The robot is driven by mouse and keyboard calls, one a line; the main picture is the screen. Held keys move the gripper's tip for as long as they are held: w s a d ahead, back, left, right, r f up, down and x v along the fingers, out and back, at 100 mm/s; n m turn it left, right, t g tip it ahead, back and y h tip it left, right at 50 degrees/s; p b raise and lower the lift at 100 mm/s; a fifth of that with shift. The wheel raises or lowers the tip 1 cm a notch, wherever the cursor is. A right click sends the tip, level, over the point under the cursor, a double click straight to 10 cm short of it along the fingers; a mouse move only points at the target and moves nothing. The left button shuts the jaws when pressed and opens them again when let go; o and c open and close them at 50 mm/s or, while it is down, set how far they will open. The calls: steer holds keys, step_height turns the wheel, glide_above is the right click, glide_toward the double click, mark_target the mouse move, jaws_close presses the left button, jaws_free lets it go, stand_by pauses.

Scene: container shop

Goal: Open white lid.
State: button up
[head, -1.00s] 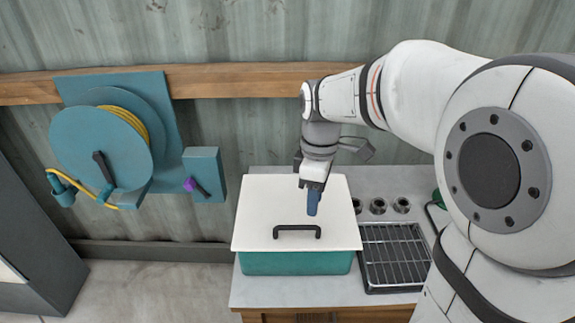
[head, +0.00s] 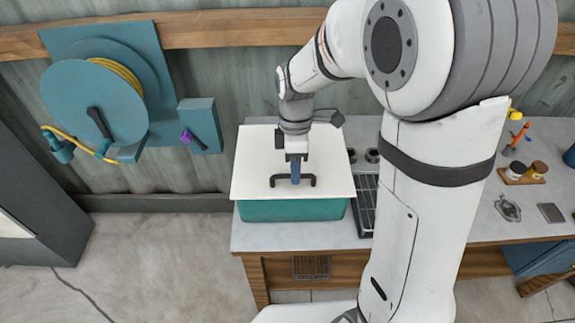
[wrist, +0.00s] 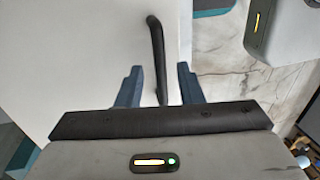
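The white lid (head: 255,165) lies flat on a teal box (head: 290,210) on the workbench and looks closed. It has a black bar handle (head: 308,178) near its front edge. My gripper (head: 295,178) points down at the middle of the handle. In the wrist view my gripper (wrist: 159,74) is open, with one blue finger on each side of the black handle (wrist: 156,40). Gaps show between the fingers and the handle. The white lid (wrist: 90,50) fills much of the left side there. The head view does not show how deep the fingers reach.
A wire rack (head: 365,205) is beside the box, partly hidden by my arm. A teal hose reel (head: 95,105) hangs on the wall at left.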

jaws_close()
stand_by(0.5)
